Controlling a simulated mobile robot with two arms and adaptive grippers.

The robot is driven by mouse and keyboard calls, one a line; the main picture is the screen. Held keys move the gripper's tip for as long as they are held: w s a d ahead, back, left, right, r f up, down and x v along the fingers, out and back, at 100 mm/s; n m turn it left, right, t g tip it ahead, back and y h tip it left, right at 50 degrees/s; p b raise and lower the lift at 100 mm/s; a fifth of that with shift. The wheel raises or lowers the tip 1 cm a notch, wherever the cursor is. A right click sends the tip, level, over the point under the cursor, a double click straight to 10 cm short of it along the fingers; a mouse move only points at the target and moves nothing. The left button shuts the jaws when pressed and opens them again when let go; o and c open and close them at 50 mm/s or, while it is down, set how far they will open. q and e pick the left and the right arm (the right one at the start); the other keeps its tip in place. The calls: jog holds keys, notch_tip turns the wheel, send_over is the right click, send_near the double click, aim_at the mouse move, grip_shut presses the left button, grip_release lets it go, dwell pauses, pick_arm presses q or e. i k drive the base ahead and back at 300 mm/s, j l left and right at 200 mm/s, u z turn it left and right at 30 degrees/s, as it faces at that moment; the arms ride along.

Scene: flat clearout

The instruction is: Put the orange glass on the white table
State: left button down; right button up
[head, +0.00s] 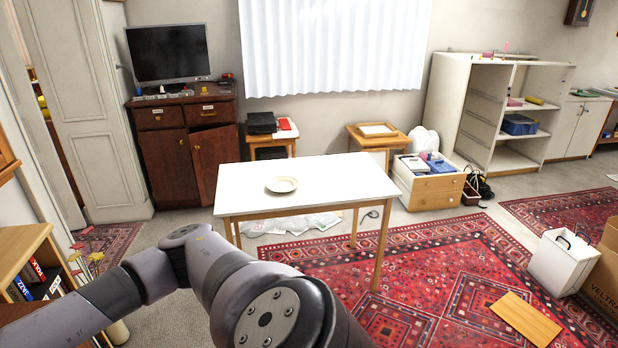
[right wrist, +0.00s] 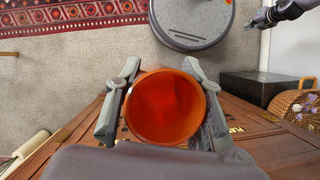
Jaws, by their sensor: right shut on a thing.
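The white table (head: 335,186) stands in the middle of the head view, with a cream plate (head: 282,184) near its left side. My right gripper (right wrist: 165,105) is shut on the orange glass (right wrist: 165,108), with a finger on either side of it. The glass shows its round open rim to the right wrist camera. Neither the glass nor my right gripper shows in the head view. The end of another arm of mine, seemingly my left gripper (right wrist: 262,18), shows small at the upper right of the right wrist view; its fingers are unclear.
My arm fills the lower left of the head view, before the table. In the right wrist view, a brown wooden surface (right wrist: 80,140) lies below the glass, with a wicker basket (right wrist: 295,108) at right. A wooden board (head: 525,319) and white bin (head: 561,264) are on the floor.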

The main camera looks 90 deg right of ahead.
aim_at(330, 183)
jog(key=l+z, duration=0.2)
jog(key=z, duration=0.25)
jog(key=i+l+z, duration=0.1)
jog(key=z, duration=0.4)
jog(key=i+l+z, duration=0.1)
jog(key=z, duration=0.35)
jog(key=i+l+z, duration=0.1)
jog(key=z, duration=0.4)
jog(key=i+l+z, duration=0.2)
jog(key=i+z, duration=0.2)
jog(key=i, duration=0.15)
jog(key=i+z, duration=0.4)
jog(key=i, duration=0.15)
jog(key=i+z, duration=0.4)
jog(key=i, duration=0.15)
jog(key=i+j, duration=0.2)
jog(key=i, duration=0.2)
jog(key=i+j, duration=0.2)
jog(key=i, duration=0.2)
jog(key=i+j, duration=0.2)
jog(key=i, duration=0.25)
jog(key=l+z, duration=0.05)
